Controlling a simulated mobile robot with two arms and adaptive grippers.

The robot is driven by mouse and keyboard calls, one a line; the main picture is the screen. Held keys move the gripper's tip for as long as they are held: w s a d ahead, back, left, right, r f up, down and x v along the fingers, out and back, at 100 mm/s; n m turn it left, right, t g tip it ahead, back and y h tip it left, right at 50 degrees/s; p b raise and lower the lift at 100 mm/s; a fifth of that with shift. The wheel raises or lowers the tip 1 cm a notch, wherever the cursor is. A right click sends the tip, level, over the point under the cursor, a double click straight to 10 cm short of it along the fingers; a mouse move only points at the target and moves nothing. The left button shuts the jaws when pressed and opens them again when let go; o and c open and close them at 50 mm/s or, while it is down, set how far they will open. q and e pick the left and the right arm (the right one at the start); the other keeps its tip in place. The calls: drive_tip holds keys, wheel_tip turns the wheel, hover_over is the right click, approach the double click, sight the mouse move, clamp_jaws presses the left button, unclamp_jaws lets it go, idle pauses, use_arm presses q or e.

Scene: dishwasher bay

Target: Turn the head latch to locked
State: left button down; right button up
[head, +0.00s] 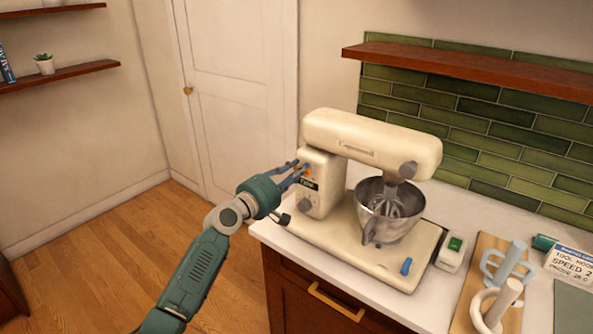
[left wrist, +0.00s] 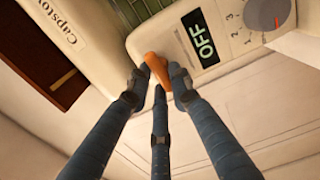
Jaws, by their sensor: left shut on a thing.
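A cream stand mixer (head: 375,137) stands on the counter with its head level over the steel bowl (head: 372,215). The head latch looks to be the small orange lever (left wrist: 158,68) on the mixer's column, beside a black OFF display (left wrist: 201,39). Only a bit of orange shows in the head view. My left gripper (head: 297,172) reaches the column from the left. In the left wrist view its fingers (left wrist: 157,82) are closed around the orange lever and hide part of it. My right gripper is not in view.
A speed dial (head: 304,204) sits below the display. A shelf (head: 470,69) hangs above.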

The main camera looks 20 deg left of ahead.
use_arm(q)
drive_tip(key=c, duration=1.5)
unclamp_jaws()
drive_tip(key=shift+o, duration=0.2)
drive_tip(key=v, duration=1.2)
